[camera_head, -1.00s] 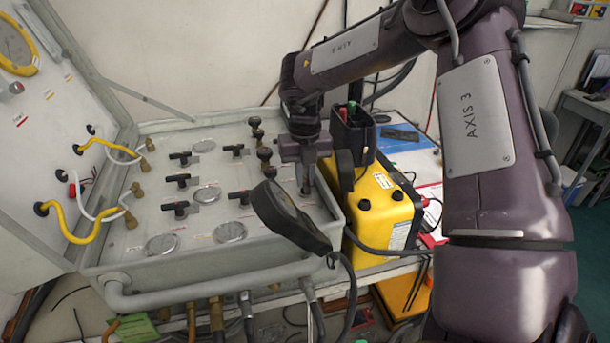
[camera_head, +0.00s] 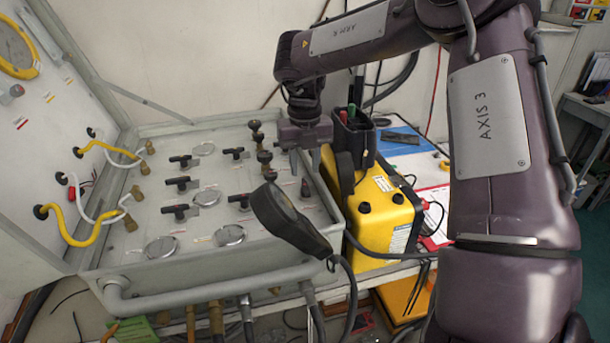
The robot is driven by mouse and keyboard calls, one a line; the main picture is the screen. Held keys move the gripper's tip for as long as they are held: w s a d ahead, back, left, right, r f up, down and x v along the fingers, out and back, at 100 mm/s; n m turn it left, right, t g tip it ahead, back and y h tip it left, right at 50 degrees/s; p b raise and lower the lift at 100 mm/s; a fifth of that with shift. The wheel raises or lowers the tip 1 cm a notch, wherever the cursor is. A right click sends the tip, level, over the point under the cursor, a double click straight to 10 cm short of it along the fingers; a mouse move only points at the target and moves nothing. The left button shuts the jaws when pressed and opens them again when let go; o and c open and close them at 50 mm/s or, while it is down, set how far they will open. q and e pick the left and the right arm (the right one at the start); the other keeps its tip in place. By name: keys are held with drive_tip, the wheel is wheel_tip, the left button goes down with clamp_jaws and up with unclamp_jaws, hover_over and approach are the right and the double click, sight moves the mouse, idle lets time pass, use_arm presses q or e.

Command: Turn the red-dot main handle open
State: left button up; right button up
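The grey panel box (camera_head: 245,263) holds several black T-shaped handles. They include one at upper left (camera_head: 184,161), one at upper middle (camera_head: 236,154), one at middle left (camera_head: 182,183), one at lower left (camera_head: 180,210) and one at lower right (camera_head: 240,198). Small reddish marks show near some of them, but I cannot tell which handle carries the red dot. A small dark part (camera_head: 305,188) stands near the panel's right edge. My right gripper (camera_head: 305,166) is above that part, pointing down, with its fingers apart and nothing seen between them. My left gripper is out of view.
A yellow case (camera_head: 383,215) stands right of the panel. Dark round knobs (camera_head: 264,157) stand just left of my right gripper. The raised lid (camera_head: 60,130) carries yellow hoses on the left.

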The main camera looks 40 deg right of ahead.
sight(305, 185)
drive_tip(key=shift+r, duration=1.85)
